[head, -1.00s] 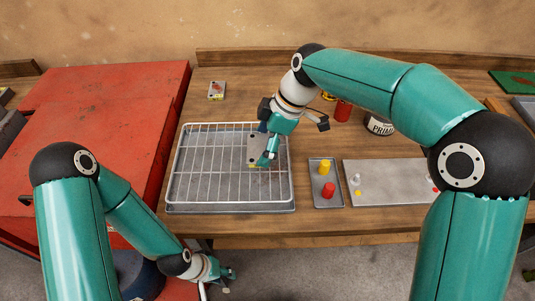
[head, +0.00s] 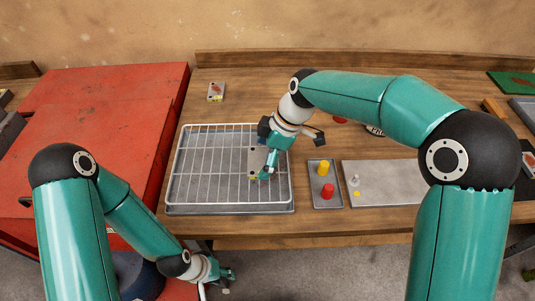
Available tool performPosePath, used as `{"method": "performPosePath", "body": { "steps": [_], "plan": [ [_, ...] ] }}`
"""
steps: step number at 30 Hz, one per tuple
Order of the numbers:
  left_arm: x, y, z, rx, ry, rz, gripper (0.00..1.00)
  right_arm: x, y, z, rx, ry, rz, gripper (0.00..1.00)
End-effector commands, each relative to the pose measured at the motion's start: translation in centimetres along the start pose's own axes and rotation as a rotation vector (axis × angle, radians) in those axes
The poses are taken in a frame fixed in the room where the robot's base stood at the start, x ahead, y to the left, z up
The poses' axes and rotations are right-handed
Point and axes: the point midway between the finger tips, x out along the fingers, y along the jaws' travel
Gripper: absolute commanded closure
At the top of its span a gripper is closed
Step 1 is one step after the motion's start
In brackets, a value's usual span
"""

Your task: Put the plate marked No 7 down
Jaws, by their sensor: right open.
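A small grey plate with dark holes (head: 255,158) is at the right part of the wire rack (head: 205,165), which stands in a grey metal tray (head: 230,209). Any number on the plate is too small to read. My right gripper (head: 265,173) is open at the plate's right side, with its fingertips low near the plate's front corner. It hides part of the plate, and I cannot tell whether they touch. My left gripper (head: 224,283) hangs low in front of the table, away from the plate; its fingers are too small to judge.
A small tray (head: 318,200) with a yellow cylinder (head: 323,168) and a red one (head: 328,191) stands right of the rack. A grey panel (head: 385,185) lies beyond it. A small marked plate (head: 216,92) lies at the back left. A red cabinet (head: 100,115) borders the table's left.

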Motion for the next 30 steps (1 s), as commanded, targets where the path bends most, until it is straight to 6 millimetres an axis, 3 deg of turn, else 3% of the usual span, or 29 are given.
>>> {"method": "performPosePath", "body": {
  "steps": [8, 21, 30],
  "plan": [
    [0.2, -0.1, 0.0, 0.000, 0.000, 0.000, 0.60, -2.1, 0.1, 0.0, 0.000, 0.001, 0.004, 0.00],
    [0.4, -0.2, 0.0, 0.000, 0.000, 0.000, 0.60, -10.3, 0.1, 0.0, 0.001, 0.001, 0.005, 0.00],
    [0.4, -0.1, 0.0, 0.000, 0.000, 0.000, 0.60, -12.1, 0.0, 0.1, 0.002, 0.000, 0.001, 0.00]
  ]
}}
